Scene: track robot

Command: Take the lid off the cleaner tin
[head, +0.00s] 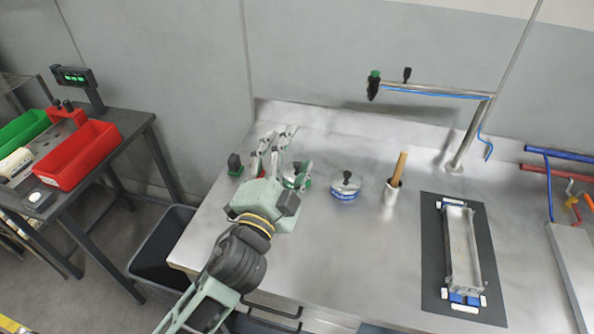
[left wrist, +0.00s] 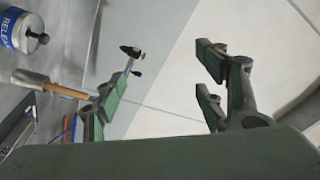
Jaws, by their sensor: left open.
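A round tin with a green band (head: 306,183) stands on the steel bench, partly hidden behind my left gripper (head: 283,146); I cannot read its label. A second tin (head: 346,187), white and blue with a black knob on its lid, stands just right of it. This blue tin (left wrist: 20,30) also shows at the upper left of the left wrist view, with lettering starting "RELEA". My left gripper (left wrist: 160,80) is open, with nothing between its fingers. In the head view it overlaps the green-banded tin; contact cannot be told. My right gripper is out of view.
A wooden-handled tool stands in a metal cup (head: 391,193) right of the blue tin. A small dark block (head: 235,164) is left of my gripper. A long metal tray (head: 459,245) lies on a dark mat (head: 433,270). The bench front centre is clear.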

